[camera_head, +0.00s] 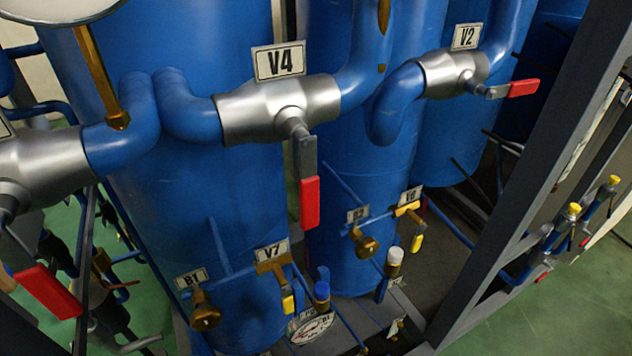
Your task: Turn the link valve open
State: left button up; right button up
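A silver valve labelled V4 (278,110) joins blue pipes between two blue tanks. Its red-tipped handle (309,202) hangs down, across the pipe's run. A silver valve labelled V2 (452,74) sits at the upper right. Its red-tipped handle (523,88) points right, roughly along its pipe. Another silver valve (42,168) is cut off by the left edge, with its red handle (48,290) slanting down to the right. No label reads "link", so I cannot tell from the picture which valve is the link valve. Neither of my grippers is in view.
Small brass valves labelled B1 (205,312) and V7 (272,262) sit low on the front tank (210,200). More small valves, near V8 (407,212), are farther right. A grey frame post (515,215) slants across the right side. Green floor (560,315) shows beyond it.

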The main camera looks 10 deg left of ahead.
aim_at(309, 182)
jog(key=z, duration=1.25)
jog(key=k, duration=1.3)
jog(key=u, duration=1.05)
jog(key=i, duration=0.5)
jog(key=u, duration=0.05)
